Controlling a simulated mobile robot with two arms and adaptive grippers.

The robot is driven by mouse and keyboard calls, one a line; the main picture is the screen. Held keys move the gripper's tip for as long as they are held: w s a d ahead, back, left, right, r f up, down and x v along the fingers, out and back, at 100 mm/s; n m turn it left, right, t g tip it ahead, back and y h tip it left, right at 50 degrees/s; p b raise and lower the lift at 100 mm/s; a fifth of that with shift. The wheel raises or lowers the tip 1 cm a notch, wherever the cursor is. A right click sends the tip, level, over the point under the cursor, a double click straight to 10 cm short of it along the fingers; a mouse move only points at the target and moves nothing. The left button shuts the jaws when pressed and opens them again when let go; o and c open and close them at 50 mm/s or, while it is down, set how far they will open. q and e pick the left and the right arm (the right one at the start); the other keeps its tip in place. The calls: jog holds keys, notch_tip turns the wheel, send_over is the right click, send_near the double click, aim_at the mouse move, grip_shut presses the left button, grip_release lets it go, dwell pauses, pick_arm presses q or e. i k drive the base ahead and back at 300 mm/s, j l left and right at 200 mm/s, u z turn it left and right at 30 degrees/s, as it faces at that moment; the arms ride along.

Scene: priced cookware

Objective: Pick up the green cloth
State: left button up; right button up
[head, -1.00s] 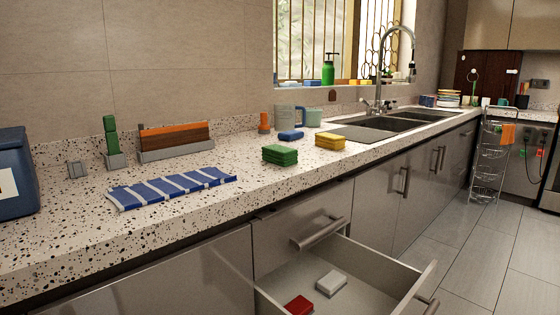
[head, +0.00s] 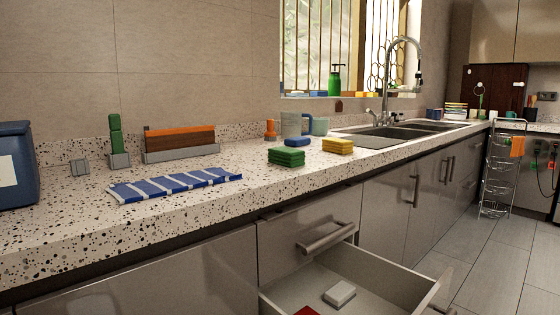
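A green cloth (head: 287,157), folded into a stacked block, lies on the speckled countertop (head: 235,205) near its front edge, in the middle of the head view. It lies apart from the yellow folded cloth (head: 338,146) to its right and the blue sponge-like block (head: 297,142) behind it. Neither of my grippers shows in the head view, so their state is hidden.
A striped blue cloth (head: 175,185) lies flat to the left. Behind stand a grey-blue mug (head: 293,126) and a wooden-orange block in a holder (head: 181,140). An open drawer (head: 375,283) juts out below, holding a white block (head: 339,293) and a red one (head: 307,311).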

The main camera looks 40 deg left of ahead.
aim_at(289, 158)
jog(key=i+j+u, duration=0.15)
jog(key=u, duration=0.3)
jog(key=i+j+u, duration=0.1)
jog(key=u, duration=0.3)
jog(key=i+u, duration=0.3)
jog(key=u, duration=0.15)
